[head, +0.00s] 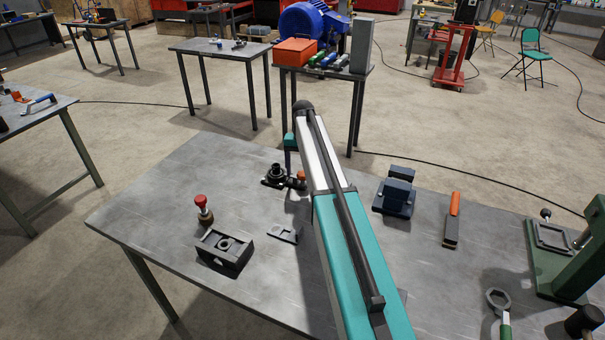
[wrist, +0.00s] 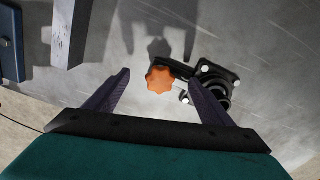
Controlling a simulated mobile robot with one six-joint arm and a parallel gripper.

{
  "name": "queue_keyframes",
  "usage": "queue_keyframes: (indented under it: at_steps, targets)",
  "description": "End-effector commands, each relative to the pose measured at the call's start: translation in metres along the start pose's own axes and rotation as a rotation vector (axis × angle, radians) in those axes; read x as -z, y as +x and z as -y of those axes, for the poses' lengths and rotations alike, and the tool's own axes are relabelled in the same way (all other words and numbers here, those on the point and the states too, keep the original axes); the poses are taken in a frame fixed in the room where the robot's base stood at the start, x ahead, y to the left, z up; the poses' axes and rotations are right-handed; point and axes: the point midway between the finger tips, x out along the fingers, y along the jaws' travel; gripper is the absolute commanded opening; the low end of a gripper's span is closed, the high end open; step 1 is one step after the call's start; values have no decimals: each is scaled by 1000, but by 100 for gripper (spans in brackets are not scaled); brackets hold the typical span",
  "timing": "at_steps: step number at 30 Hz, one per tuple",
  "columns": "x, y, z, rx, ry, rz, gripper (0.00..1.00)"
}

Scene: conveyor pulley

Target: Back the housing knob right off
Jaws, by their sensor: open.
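The housing (wrist: 222,73) is a dark flanged bearing block with pale bolt heads, right of centre in the wrist view. The orange lobed knob (wrist: 160,79) is on a short dark arm at its left side. In the head view the housing (head: 274,174) lies on the grey table, with the knob (head: 301,176) at its right, partly beside my arm. My gripper (wrist: 157,84) is open, its two dark fingers spread to the left and right of the knob in the picture. No contact shows, and the height gap is hard to tell. The head view hides the fingers.
On the table (head: 150,215) are a red-topped plunger (head: 203,207), a dark slotted block (head: 223,251), a small grey plate (head: 283,234), a blue vise (head: 396,192), an orange-handled tool (head: 452,220) and a green press (head: 560,265). The left front corner is clear.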

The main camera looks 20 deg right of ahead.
Motion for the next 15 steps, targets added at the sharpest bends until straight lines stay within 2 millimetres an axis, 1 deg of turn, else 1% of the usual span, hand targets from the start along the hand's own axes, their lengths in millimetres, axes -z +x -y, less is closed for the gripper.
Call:
queue_keyframes:
  at_steps: [1,3,4,11,15]
  targets:
    - [0,0,0,0,0,0,85]
    - [0,0,0,0,1,0,97]
    - [0,0,0,0,1,0,100]
    - [0,-1,0,0,1,-1,100]
    - [0,-6,0,0,1,-1,100]
